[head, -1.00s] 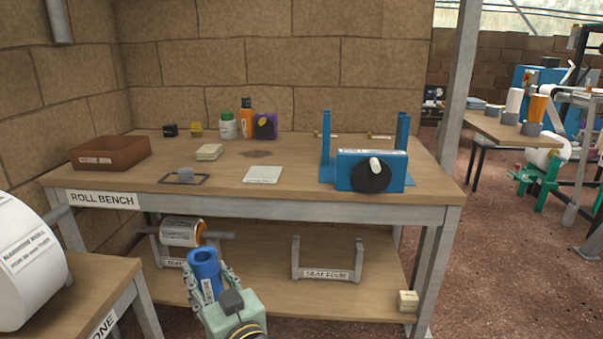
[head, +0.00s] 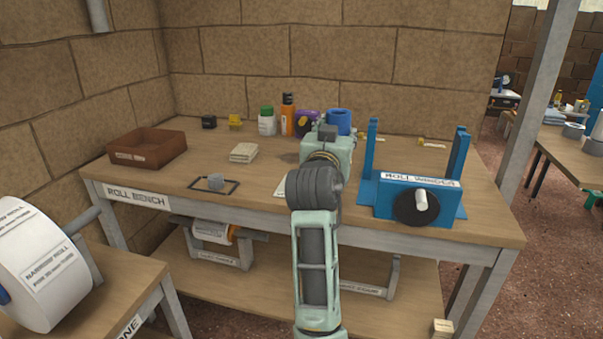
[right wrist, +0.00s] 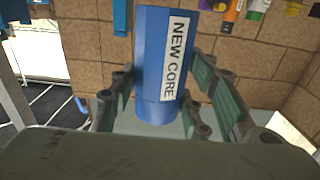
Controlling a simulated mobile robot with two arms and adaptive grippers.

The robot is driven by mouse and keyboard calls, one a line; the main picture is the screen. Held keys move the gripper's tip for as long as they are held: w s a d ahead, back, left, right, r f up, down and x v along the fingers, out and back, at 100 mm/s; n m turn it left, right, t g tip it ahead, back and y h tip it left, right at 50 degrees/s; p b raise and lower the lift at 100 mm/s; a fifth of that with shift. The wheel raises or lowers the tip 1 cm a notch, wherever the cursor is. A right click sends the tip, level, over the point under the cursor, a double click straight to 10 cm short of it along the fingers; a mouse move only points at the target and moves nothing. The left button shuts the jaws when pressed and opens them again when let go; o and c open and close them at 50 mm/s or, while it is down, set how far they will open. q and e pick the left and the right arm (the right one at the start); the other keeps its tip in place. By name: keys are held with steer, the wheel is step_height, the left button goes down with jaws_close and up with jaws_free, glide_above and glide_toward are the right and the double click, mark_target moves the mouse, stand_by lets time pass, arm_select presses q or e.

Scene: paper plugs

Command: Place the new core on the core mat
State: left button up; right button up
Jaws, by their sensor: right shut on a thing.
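The new core, a blue tube (head: 340,121), shows in the head view above the back of the roll bench, beyond my right gripper (head: 332,130). In the right wrist view the new core (right wrist: 150,62), with its white "NEW CORE" label, stands between the fingers of my right gripper (right wrist: 163,95), which is shut on it. A pale flat sheet (head: 281,187) lies on the bench, mostly hidden by my right arm. I cannot tell whether it is the core mat. My left gripper is out of view.
The blue roll winder (head: 385,195) stands close to the right of my arm. Bottles (head: 267,121) stand along the back.

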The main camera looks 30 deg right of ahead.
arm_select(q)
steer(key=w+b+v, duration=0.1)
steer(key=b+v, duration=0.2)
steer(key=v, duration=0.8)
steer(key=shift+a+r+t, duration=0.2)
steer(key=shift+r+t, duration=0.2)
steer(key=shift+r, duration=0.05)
arm_select(e)
steer(key=shift+w+a+f, duration=0.7)
steer(key=shift+w+f, duration=1.05)
steer(key=shift+w+a+f, duration=0.7)
steer(key=shift+w+f, duration=1.1)
steer(key=shift+w+a+f, duration=0.7)
steer(key=shift+w+f, duration=1.05)
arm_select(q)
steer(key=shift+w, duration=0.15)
arm_select(e)
steer(key=shift+f, duration=0.1)
steer(key=o, duration=1.2)
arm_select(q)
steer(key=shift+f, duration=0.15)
